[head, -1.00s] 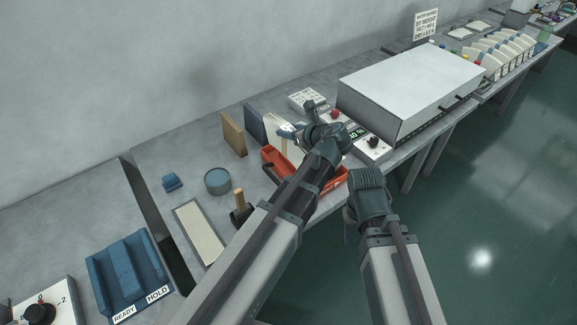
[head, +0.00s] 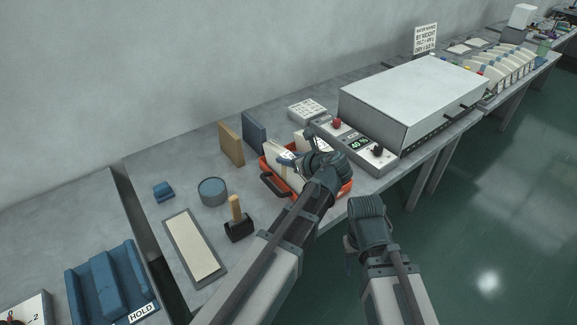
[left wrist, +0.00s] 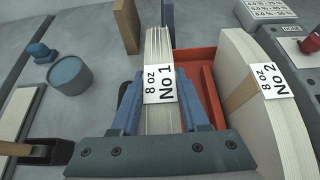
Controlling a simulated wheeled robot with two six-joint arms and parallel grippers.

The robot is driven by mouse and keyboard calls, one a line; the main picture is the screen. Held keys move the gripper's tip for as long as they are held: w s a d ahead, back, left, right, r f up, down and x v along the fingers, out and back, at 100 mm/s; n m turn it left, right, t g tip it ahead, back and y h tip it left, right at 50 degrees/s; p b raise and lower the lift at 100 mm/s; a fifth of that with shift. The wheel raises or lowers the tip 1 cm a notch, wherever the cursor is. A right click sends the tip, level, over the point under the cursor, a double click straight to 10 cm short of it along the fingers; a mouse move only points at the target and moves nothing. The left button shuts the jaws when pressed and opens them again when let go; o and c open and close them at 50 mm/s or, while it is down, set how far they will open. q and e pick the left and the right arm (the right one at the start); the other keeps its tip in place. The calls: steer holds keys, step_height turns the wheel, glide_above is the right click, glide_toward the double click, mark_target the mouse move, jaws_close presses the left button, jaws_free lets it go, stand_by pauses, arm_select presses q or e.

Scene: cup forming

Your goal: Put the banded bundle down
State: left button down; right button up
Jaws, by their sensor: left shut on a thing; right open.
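My left gripper (left wrist: 160,98) is shut on a banded bundle of pale paper blanks (left wrist: 158,45), whose white label reads "8 oz No 1". The bundle stands upright between the blue jaws, over or in the left part of the orange-red tray (left wrist: 205,66). I cannot tell whether its bottom touches the tray floor. A second bundle (left wrist: 257,100), labelled "8 oz No 2" with a brown band, stands in the tray to the right, apart from the held one. In the head view the tray (head: 343,190) is partly hidden by my left gripper (head: 303,160). My right gripper (head: 352,245) is open and empty in front of the bench.
A brown board (head: 230,143) and a dark blue board (head: 254,131) stand behind the tray. A round grey-blue tub (head: 212,191), a stamp with a wooden handle (head: 238,222) and a framed pale pad (head: 194,245) lie left. A control box (head: 359,143) stands right of the tray.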

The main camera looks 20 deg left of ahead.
arm_select(q)
steer(key=shift+f, duration=0.4)
arm_select(e)
steer(key=shift+f, duration=0.45)
arm_select(q)
steer(key=shift+f, duration=0.1)
steer(key=shift+f+b, duration=0.15)
steer(key=shift+b, duration=0.15)
steer(key=shift+c, duration=2)
jaws_free()
arm_select(e)
steer(key=shift+f, duration=0.15)
